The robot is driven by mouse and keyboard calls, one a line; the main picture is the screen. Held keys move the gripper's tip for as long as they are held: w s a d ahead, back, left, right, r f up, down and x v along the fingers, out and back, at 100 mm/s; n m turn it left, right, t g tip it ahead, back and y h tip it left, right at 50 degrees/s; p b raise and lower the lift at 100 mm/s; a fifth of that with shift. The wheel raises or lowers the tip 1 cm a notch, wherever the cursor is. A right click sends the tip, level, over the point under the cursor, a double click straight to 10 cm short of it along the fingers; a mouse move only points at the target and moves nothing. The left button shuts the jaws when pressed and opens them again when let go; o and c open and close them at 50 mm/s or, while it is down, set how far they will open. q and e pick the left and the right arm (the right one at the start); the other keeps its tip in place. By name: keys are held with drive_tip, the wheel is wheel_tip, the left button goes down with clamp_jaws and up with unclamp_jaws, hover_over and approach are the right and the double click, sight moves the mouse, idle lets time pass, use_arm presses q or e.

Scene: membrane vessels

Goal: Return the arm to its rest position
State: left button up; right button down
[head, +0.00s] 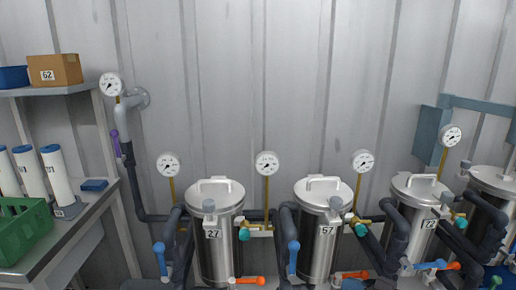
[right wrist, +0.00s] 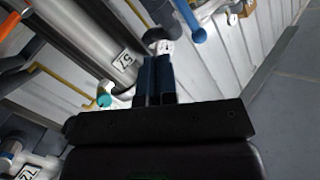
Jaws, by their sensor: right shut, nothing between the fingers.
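My right gripper (right wrist: 155,80) shows in the right wrist view, its two dark blue fingers side by side and shut with nothing between them. Beyond the fingertips are a white fitting and a blue valve handle (right wrist: 188,20). The steel vessel labelled 57 (right wrist: 90,30) runs across the upper left of that view, near the fingers; I cannot tell the gap. The head view shows neither gripper. There vessel 57 (head: 316,235) stands upright in the middle, with vessel 27 (head: 216,250) to its left and vessel 72 (head: 412,215) to its right.
Pipes, gauges such as the middle one (head: 267,163), and blue and orange valve handles crowd around the vessels. At left a bench (head: 85,213) holds a green crate (head: 22,235) and white cylinders. A shelf (head: 60,90) above carries a cardboard box (head: 54,70). The corrugated wall stands behind.

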use_arm(q)
wheel_tip(320, 180, up, 6)
drive_tip(key=p, duration=0.6)
drive_tip(key=shift+t, duration=0.4)
use_arm(e)
drive_tip(key=s+d+f+h, duration=0.2)
drive_tip(key=s+f+h, duration=0.1)
drive_tip(key=s, duration=0.7)
drive_tip(key=s+d+f+m+h, duration=0.1)
drive_tip(key=s+f+h, duration=0.3)
drive_tip(key=s, duration=0.6)
drive_tip(key=s+d+f+m+h, duration=0.1)
drive_tip(key=s+d+f+h, duration=0.2)
drive_tip(key=s, duration=0.7)
wheel_tip(320, 180, down, 2)
drive_tip(key=shift+d+g+h, duration=0.15)
drive_tip(key=shift+g+h, duration=0.25)
drive_tip(key=shift+h, duration=0.3)
use_arm(q)
drive_tip(key=shift+w+r, duration=0.2)
